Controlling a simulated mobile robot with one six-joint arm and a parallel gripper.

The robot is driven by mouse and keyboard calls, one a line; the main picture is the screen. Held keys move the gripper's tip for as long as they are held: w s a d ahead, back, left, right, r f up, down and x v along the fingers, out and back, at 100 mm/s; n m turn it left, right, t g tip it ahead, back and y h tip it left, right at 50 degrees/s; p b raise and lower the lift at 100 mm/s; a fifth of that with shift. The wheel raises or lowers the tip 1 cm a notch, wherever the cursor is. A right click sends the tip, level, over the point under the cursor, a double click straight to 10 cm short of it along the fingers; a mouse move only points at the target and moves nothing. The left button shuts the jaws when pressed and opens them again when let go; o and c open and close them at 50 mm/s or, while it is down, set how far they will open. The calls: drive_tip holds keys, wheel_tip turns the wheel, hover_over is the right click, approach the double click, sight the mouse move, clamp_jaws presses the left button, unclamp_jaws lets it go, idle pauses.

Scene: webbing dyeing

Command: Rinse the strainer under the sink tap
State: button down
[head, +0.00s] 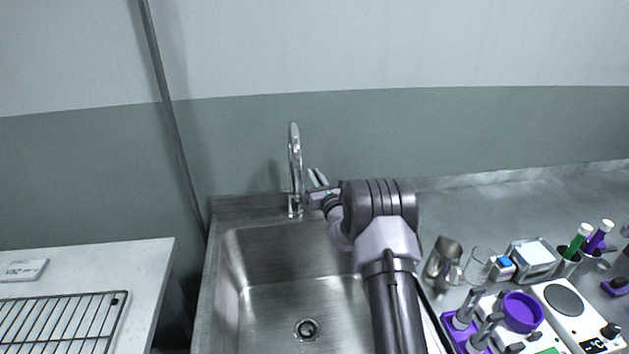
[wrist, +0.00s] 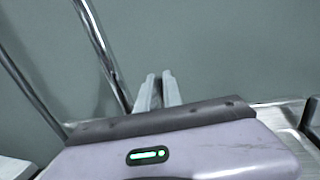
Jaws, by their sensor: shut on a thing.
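The chrome tap (head: 295,165) stands upright at the back of the steel sink (head: 262,290), its neck curving over at the top. My gripper (head: 317,177) is just to the right of the tap, above the sink's back edge. In the wrist view, my gripper's two fingers (wrist: 158,90) are close together, with the tap's pipe (wrist: 103,50) slanting past on their left. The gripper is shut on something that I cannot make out. No water shows at the tap. I cannot pick out the strainer in either view.
The basin is empty around its drain (head: 307,329). A metal cup (head: 441,258) and a glass beaker (head: 479,264) stand right of the sink. A purple rack (head: 459,331), a purple ring (head: 522,311) and a white device (head: 585,318) crowd the front right. A wire rack (head: 60,322) lies at left.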

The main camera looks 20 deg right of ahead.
drive_tip(key=shift+s+a+f+b, duration=0.1)
drive_tip(key=shift+s+f+b, duration=0.2)
drive_tip(key=shift+b, duration=0.1)
drive_tip(key=shift+r+t, duration=0.25)
drive_tip(key=shift+t, duration=0.05)
drive_tip(key=c, duration=1.5)
unclamp_jaws()
drive_tip(key=s+a+f+p, duration=0.1)
drive_tip(key=s+f+p, duration=0.1)
drive_tip(key=s, duration=1.5)
drive_tip(key=shift+s+a+p, duration=0.15)
drive_tip(key=shift+a+p, duration=0.05)
drive_tip(key=shift+p, duration=0.3)
drive_tip(key=shift+f, duration=0.1)
